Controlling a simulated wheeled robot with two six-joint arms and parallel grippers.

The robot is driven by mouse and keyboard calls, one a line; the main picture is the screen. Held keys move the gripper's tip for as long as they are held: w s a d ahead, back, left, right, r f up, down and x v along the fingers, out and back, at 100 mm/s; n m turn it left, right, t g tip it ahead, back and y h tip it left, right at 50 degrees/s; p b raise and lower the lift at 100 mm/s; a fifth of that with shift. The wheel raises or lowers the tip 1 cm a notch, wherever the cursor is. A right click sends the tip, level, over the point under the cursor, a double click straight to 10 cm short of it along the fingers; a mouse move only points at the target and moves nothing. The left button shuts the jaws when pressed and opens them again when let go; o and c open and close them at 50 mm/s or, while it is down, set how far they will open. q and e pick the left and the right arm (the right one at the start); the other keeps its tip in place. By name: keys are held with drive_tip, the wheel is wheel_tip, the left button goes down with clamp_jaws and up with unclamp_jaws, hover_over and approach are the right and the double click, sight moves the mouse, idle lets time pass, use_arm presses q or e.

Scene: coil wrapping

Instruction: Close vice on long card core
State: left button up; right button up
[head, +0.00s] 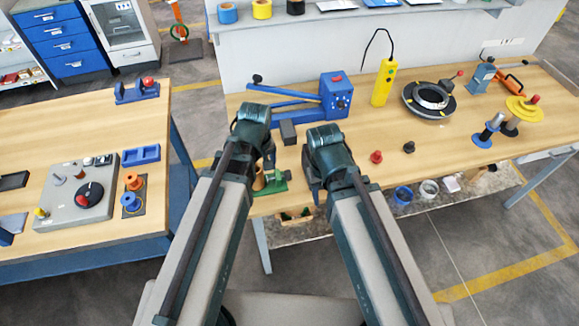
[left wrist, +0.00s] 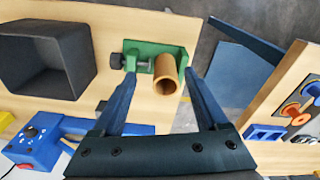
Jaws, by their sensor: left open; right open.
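A green vice (left wrist: 160,48) is on the wooden bench in the left wrist view, with a dark knob (left wrist: 117,61) and screw on its left side. A brown card core (left wrist: 166,72) is in the vice, its open end facing the camera. I cannot tell whether the screw end touches it. My left gripper (left wrist: 160,80) is open, one finger on each side of the core, with gaps. In the head view the vice (head: 276,184) and core (head: 259,180) are partly hidden by my left gripper (head: 264,165). My right gripper (head: 312,182) is open and empty, right of the vice.
A dark open bin (left wrist: 42,60) and a blue machine (left wrist: 38,140) are near the vice in the left wrist view. A yellow pendant (head: 383,84), ring chuck (head: 430,98) and red knob (head: 376,157) are further right. The left table (head: 95,125) is across a gap.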

use_arm(q)
drive_tip(key=w+d+r+n, duration=0.1)
drive_tip(key=w+d+n, duration=0.2)
drive_tip(key=n, duration=1.3)
hover_over(290, 173)
drive_tip(key=s, duration=0.2)
drive_tip(key=shift+w+d+r+t+p, duration=0.15)
drive_tip(key=shift+d+t+p, duration=0.15)
drive_tip(key=shift+d, duration=0.1)
drive_tip(key=f+b, duration=0.4)
drive_tip(key=w+f+b, duration=0.1)
drive_tip(key=f+b, duration=0.4)
drive_tip(key=w+f+b, duration=0.1)
drive_tip(key=f+b, duration=0.3)
drive_tip(key=shift+a+f+b, duration=0.35)
drive_tip(key=shift+a, duration=0.05)
clamp_jaws()
